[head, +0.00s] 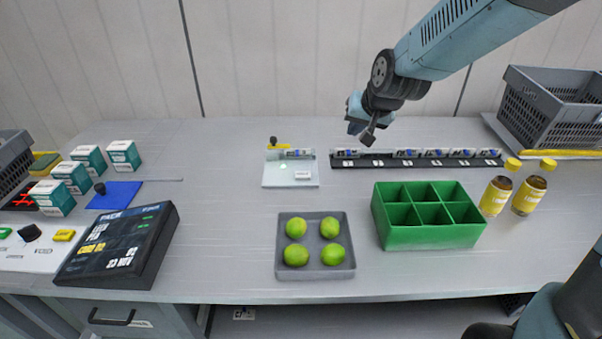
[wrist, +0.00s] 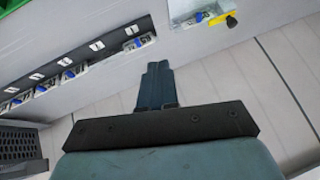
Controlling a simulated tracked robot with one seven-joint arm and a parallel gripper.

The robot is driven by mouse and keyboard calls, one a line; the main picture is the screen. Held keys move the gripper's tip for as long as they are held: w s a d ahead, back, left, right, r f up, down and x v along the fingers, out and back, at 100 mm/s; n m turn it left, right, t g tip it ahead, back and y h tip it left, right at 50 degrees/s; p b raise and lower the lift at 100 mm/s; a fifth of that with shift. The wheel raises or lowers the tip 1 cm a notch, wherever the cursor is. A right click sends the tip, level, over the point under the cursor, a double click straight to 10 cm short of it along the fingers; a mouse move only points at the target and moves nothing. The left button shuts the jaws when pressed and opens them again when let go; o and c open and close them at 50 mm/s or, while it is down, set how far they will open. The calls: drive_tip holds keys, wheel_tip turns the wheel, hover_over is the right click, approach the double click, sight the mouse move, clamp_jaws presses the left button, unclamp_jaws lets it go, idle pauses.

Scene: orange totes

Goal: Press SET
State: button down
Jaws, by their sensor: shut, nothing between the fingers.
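A black sloped control panel (head: 120,245) stands on the table at the left in the head view. My gripper (head: 368,138) is raised near the back of the table, far to the right of the panel. In the wrist view my gripper (wrist: 156,68) shows its fingers together and empty. The panel is not in the wrist view.
A grey tray (head: 316,273) of limes and a green divided box (head: 430,242) stand at the front. A white plate fixture (head: 290,178) and a black rail (head: 415,161) lie behind. Teal boxes (head: 90,160) and a blue mat (head: 115,196) lie behind the panel.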

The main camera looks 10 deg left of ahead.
sight(305, 175)
drive_tip(key=w+a+f+y, duration=0.1)
drive_tip(key=a+f, duration=0.1)
drive_tip(key=a, duration=0.4)
drive_tip(key=w+a+f+y, duration=0.1)
drive_tip(key=a+f+y, duration=0.1)
drive_tip(key=a, duration=0.4)
drive_tip(key=shift+w+a+f+m, duration=0.15)
drive_tip(key=shift+a+f+m, duration=0.2)
drive_tip(key=shift+f, duration=0.5)
drive_tip(key=shift+d+f, duration=0.1)
drive_tip(key=shift+f, duration=4.3)
drive_tip(key=shift+f, duration=0.85)
drive_tip(key=shift+r, duration=0.1)
drive_tip(key=shift+w+r, duration=0.1)
drive_tip(key=shift+r, duration=0.75)
drive_tip(key=shift+r, duration=2.5)
